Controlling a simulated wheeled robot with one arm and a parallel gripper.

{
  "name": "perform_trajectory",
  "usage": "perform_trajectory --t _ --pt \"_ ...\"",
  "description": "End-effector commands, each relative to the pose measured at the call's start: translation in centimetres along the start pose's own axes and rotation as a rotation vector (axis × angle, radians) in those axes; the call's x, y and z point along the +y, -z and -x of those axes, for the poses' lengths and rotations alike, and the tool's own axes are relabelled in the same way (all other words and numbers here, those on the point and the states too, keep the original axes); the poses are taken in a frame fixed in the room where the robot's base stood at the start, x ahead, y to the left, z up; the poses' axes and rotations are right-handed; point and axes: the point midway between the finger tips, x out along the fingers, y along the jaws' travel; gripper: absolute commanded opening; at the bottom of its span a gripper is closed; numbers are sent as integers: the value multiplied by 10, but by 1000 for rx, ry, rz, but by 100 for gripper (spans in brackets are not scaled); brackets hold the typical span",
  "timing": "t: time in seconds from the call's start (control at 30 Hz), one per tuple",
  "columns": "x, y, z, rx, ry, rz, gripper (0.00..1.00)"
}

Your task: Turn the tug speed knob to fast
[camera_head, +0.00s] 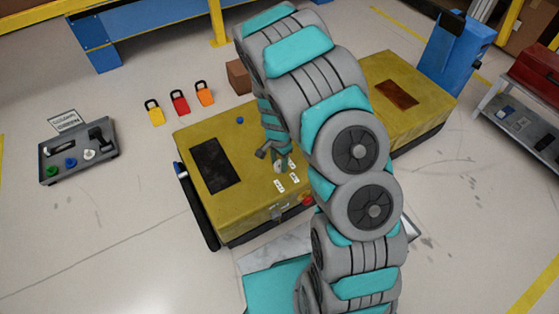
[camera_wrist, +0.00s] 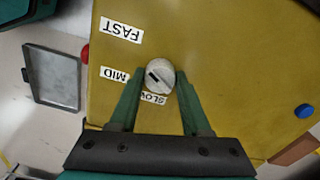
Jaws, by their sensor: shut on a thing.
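The round grey-white tug speed knob (camera_wrist: 159,76) sits on the yellow panel (camera_wrist: 230,50) in the wrist view. Its dark mark is on the left of its face and slants toward the upper left. The FAST label (camera_wrist: 122,29) is up and left of it, the MID label (camera_wrist: 115,74) is to its left, and the SLOW label (camera_wrist: 153,98) is just below, partly covered. My gripper (camera_wrist: 159,73) is shut on the knob, one green finger on each side. In the head view my gripper (camera_head: 281,160) is over the yellow vehicle (camera_head: 225,210), near the white labels.
A blue button (camera_wrist: 303,111) and a red button (camera_wrist: 85,54) are on the panel's sides. Three padlocks (camera_head: 180,103) and a brown box (camera_head: 238,77) are behind the vehicle. A dark tray of parts (camera_head: 78,178) lies left on the open floor.

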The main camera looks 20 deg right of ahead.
Motion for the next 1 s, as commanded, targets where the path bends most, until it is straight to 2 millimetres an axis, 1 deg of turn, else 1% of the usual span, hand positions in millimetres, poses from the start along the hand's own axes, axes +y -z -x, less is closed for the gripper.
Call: perform_trajectory --t 0.3,0.33,0.57,0.87,1.0 --pt "0 -1 0 -2 -1 -2 0" --pt "0 -1 0 -2 -1 -2 51" --pt "0 0 0 -1 -1 -1 77" --pt "0 0 0 -1 0 0 78" --pt "0 0 5 -1 0 0 78"
